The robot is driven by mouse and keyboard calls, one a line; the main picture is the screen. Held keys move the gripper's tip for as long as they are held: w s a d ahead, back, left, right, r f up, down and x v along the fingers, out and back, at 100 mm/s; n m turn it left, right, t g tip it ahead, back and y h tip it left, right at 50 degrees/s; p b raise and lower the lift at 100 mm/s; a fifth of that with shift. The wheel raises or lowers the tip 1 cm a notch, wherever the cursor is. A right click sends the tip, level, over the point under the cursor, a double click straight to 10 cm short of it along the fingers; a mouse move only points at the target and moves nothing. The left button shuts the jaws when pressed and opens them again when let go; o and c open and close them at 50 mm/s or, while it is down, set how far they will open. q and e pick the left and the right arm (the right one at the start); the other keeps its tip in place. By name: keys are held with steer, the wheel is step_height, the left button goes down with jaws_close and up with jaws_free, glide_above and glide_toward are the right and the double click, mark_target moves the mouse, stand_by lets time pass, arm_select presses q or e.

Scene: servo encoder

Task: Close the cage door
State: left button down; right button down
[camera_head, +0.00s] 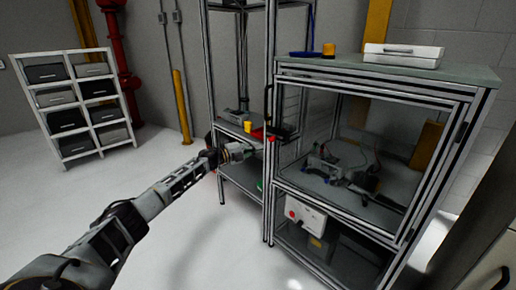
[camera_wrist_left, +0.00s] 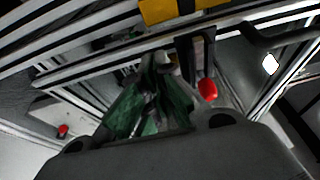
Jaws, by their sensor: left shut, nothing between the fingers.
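The cage (camera_head: 482,110) is an aluminium-profile frame with a clear front panel, at the right of the head view. The framed clear panel (camera_head: 345,125) looks like its door; I cannot tell how far it stands from the frame. A dark handle-like part (camera_head: 268,104) shows by the cage's left post. My left gripper (camera_head: 250,152) is left of that post, beside the neighbouring shelf, with its arm stretched from the lower left. In the left wrist view its dark green fingers (camera_wrist_left: 150,105) are shut and hold nothing, below metal profiles. Contact with the cage cannot be told. My right gripper is out of view.
A small yellow item (camera_head: 248,127) and a red item (camera_head: 258,134) are near my left gripper. A robot-like device (camera_head: 340,160) sits inside the cage. A white case (camera_head: 403,55) lies on top. A bin rack (camera_head: 75,105) stands far left; the floor between is clear.

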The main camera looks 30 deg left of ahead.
arm_select(q)
steer(key=s+a, duration=0.5)
steer(key=a, duration=0.2)
steer(key=shift+a+f+p, duration=0.15)
steer(key=shift+a+p, duration=0.2)
steer(key=shift+a, duration=0.05)
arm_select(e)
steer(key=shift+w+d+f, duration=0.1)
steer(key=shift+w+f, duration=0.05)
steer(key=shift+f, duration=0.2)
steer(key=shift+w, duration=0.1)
